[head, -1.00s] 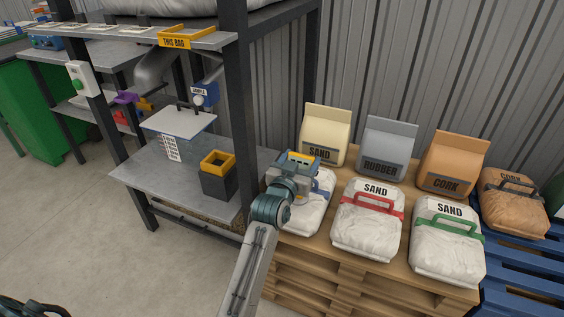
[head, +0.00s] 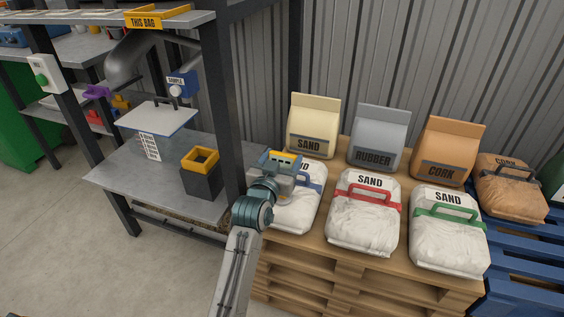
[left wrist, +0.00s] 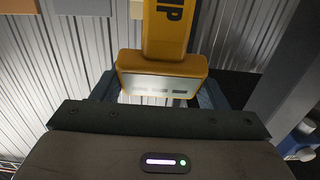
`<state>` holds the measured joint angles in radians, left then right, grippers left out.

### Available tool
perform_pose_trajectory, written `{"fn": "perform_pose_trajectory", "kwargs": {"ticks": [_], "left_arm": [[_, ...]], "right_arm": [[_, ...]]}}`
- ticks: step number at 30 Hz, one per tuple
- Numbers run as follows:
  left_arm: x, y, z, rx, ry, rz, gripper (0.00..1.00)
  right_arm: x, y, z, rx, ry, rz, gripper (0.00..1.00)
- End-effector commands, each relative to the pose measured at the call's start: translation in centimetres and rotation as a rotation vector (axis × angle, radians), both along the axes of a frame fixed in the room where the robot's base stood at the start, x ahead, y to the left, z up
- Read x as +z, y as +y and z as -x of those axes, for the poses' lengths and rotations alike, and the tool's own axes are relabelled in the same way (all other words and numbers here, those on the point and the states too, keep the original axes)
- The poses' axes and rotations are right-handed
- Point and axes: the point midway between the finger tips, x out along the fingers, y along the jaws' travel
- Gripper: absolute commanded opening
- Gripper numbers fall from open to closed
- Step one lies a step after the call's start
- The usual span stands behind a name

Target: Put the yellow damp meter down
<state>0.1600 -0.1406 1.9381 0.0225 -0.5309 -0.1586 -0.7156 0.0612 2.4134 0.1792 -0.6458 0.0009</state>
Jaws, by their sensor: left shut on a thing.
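The yellow damp meter (left wrist: 163,66) is between the fingers of my left gripper in the left wrist view. Dark lettering shows on its upper part. In the head view its yellow end (head: 284,156) shows at my left gripper (head: 280,165). The gripper is shut on the meter and appears in front of the white sand bag with the blue handle (head: 295,213). I cannot tell whether the meter touches that bag. A dark box with a yellow rim (head: 202,181) stands on the grey bench (head: 128,182), left of the gripper. My right gripper is not in view.
White sand bags with red (head: 363,225) and green (head: 447,245) handles lie on a wooden pallet (head: 330,277). Upright sand, rubber and cork bags stand behind. A dark post (head: 222,110) rises between the bench and the pallet.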

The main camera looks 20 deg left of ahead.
Motion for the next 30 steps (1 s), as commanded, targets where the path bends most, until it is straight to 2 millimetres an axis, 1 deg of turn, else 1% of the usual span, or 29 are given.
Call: {"fn": "perform_pose_trajectory", "kwargs": {"ticks": [6,10,11,12,14,22,24,26,28,30], "left_arm": [[0.1,0.0,0.0,0.000,-0.002,0.000,0.19],[-0.1,0.0,0.0,0.000,-0.001,0.000,0.19],[-0.3,0.0,0.0,0.000,0.000,0.000,0.69],[-0.2,0.0,0.0,0.000,0.000,0.000,0.77],[-0.2,0.0,0.0,0.000,0.000,0.000,0.89],[-0.2,0.0,0.0,0.000,0.000,0.000,0.89],[0.1,0.0,0.0,0.000,-0.001,0.000,0.89],[0.0,0.0,0.5,0.000,0.001,0.000,0.89],[0.0,0.0,1.4,0.000,0.002,0.000,0.89],[0.0,0.1,2.7,0.001,0.002,0.001,0.89]], "right_arm": [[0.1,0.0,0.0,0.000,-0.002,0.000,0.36],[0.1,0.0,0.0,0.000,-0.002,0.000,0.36],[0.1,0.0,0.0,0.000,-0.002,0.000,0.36],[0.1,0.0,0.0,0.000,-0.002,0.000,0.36],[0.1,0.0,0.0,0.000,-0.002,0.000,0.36],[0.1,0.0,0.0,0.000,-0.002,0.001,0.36],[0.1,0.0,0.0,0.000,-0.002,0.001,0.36],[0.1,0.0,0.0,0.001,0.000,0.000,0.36],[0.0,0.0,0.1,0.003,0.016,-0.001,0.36],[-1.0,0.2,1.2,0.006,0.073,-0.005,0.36]]}}
